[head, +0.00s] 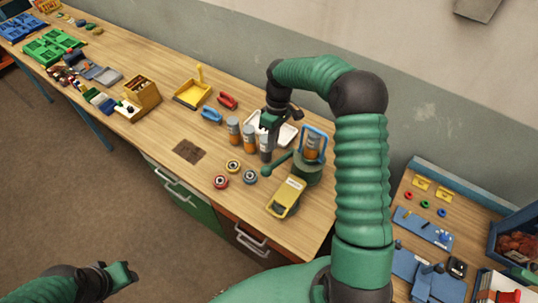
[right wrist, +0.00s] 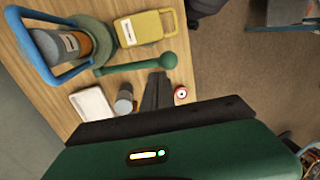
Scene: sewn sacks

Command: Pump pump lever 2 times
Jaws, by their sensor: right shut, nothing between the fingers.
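The green pump lever (head: 276,163) with a ball at its end sticks out to the left from the round green pump body (head: 307,166) on the workbench. In the right wrist view the lever (right wrist: 130,68) lies across the upper middle, its ball end to the right. My right gripper (head: 265,157) points down just behind the lever's ball end, shut and empty. In the right wrist view its dark fingers (right wrist: 157,92) show just below the ball; I cannot tell whether they touch it. My left gripper (head: 128,272) is low at the left, away from the bench; its jaw state is unclear.
A blue-handled orange and grey canister (head: 313,146) stands at the pump. A yellow labelled container (head: 286,197) is in front. Grey and orange cylinders (head: 234,130) stand close left of the right gripper. Small round rolls (head: 221,181) lie nearby. A white tray (head: 287,134) is behind.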

